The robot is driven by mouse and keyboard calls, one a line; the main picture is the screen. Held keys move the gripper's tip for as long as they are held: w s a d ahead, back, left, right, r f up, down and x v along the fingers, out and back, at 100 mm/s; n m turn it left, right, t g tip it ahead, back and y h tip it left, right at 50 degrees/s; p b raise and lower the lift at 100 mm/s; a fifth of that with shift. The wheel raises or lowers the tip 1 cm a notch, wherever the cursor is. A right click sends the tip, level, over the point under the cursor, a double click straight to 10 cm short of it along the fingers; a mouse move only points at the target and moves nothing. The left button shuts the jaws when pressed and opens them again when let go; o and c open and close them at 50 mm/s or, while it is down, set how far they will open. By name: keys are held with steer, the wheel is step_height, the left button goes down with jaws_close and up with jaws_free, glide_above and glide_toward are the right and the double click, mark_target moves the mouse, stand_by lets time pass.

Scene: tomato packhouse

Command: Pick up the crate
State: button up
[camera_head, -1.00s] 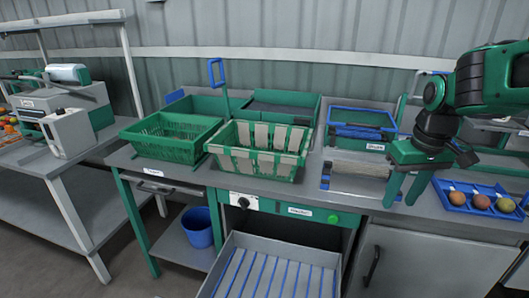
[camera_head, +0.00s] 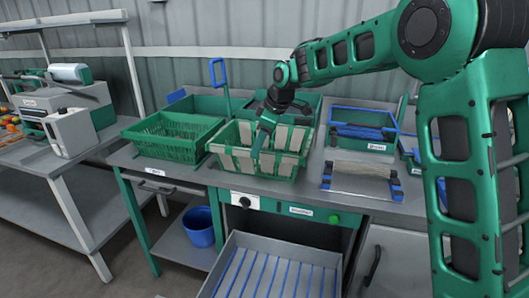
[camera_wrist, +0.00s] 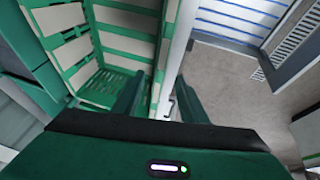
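A green crate with cream slats (camera_head: 285,172) stands on the metal bench, and its slatted inside also shows in the wrist view (camera_wrist: 120,17). My gripper (camera_head: 260,146) points down at the crate's near side. In the wrist view my gripper (camera_wrist: 160,84) has its two fingers apart. The left finger is over the inside of the crate, the right one is outside over the floor. The crate's near wall runs between them. I cannot tell whether either finger touches the wall. A plain green crate (camera_head: 170,149) stands to the left.
The grey bench (camera_head: 222,196) also bears a blue-rimmed green bin (camera_head: 375,143) and a small roller unit (camera_head: 363,182) to the right. A blue upright handle (camera_head: 219,75) rises behind the crate. Below are an open grey drawer (camera_head: 240,246) and a blue bucket (camera_head: 199,229).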

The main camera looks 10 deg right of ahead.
steer(key=x, duration=0.8)
steer(key=shift+f, duration=0.45)
steer(key=shift+c, duration=0.3)
jaws_close()
